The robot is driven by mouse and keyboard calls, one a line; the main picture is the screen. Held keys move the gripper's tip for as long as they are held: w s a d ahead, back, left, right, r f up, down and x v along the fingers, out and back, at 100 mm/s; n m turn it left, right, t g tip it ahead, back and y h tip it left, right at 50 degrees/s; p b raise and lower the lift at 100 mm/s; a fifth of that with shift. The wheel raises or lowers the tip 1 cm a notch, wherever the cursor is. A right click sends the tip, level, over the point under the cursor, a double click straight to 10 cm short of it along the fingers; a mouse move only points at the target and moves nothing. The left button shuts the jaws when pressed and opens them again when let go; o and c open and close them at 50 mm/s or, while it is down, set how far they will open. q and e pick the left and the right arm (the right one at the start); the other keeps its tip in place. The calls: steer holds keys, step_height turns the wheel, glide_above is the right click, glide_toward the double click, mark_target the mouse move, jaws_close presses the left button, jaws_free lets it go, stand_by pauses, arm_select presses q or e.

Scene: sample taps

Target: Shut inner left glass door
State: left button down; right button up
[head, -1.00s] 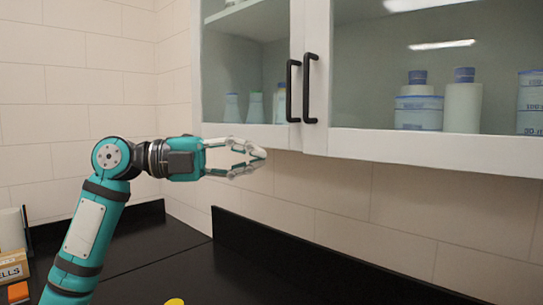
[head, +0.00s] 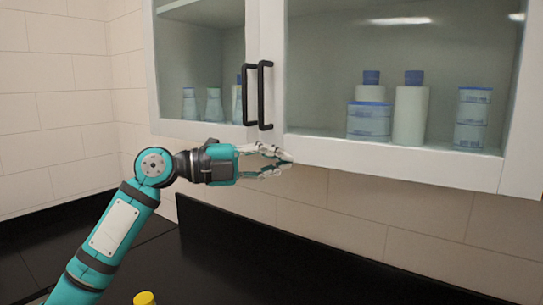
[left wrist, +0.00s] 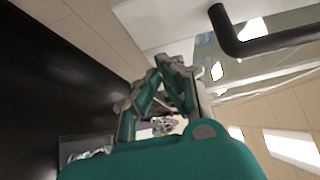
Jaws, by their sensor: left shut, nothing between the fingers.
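The left glass door (head: 205,131) of the wall cabinet has a black bar handle (head: 248,95) near its right edge. Beside it is the right glass door (head: 400,160) with its own black handle (head: 266,95). The doors look nearly flush; I cannot tell whether the left one is fully shut. My left gripper (head: 287,160) is shut and empty. Its fingertips overlap the right door's bottom rail in the head view, below and right of the handles; contact is unclear. In the left wrist view the shut fingers (left wrist: 172,70) appear with a black handle (left wrist: 265,42) at upper right.
White and blue bottles (head: 410,110) stand behind the glass. A black counter (head: 240,265) lies below, with a black backsplash (head: 330,270) along the tiled wall (head: 50,90). A yellow cap (head: 145,298) shows at the bottom edge. The air below the cabinet is largely clear.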

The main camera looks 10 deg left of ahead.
arm_select(q)
steer(key=w, duration=0.1)
steer(key=w+d, duration=0.1)
steer(key=w, duration=0.1)
steer(key=shift+r, duration=0.1)
arm_select(e)
steer(key=shift+s+d, duration=0.15)
steer(key=shift+d, duration=0.35)
steer(key=shift+a+f, duration=0.1)
steer(key=shift+f, duration=0.05)
